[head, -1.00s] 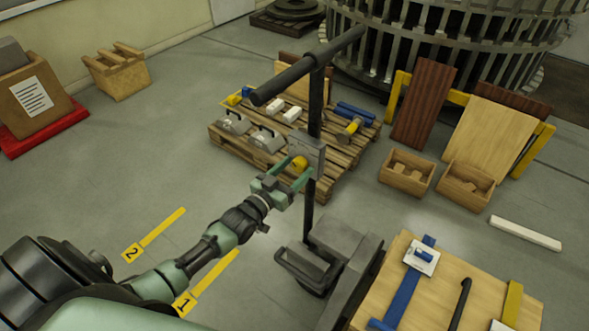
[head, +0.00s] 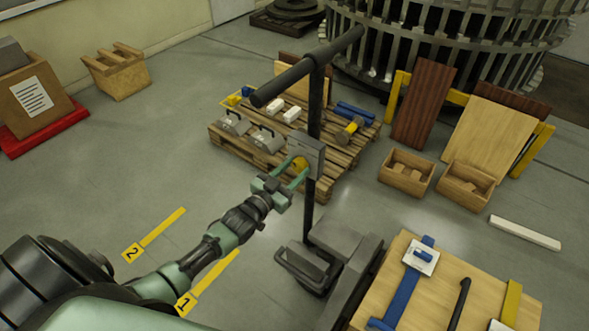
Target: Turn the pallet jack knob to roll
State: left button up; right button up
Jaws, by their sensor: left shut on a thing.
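The pallet jack (head: 335,262) stands in the middle, with a black upright post and a dark crossbar handle (head: 308,68) at its top. A grey plate (head: 310,152) is fixed on the post. The yellow knob (head: 299,164) sits on the face of this plate. My left gripper (head: 296,172) is shut on the knob, with a green finger on either side of it. The fingers partly hide the knob, and I cannot read any marks on the plate. My right gripper is not in view.
Two wooden boxes (head: 407,172) stand right. Open floor lies left.

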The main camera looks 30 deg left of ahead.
pick_arm(q)
jog(key=m, duration=0.3)
jog(key=shift+m, duration=2.1)
jog(key=o, duration=1.4)
jog(key=shift+c, duration=0.2)
jog(key=s+a, duration=0.1)
jog(key=s, duration=0.6)
jog(key=shift+s+b, duration=0.35)
jog(key=shift+s, duration=0.05)
jog(key=shift+a, duration=0.1)
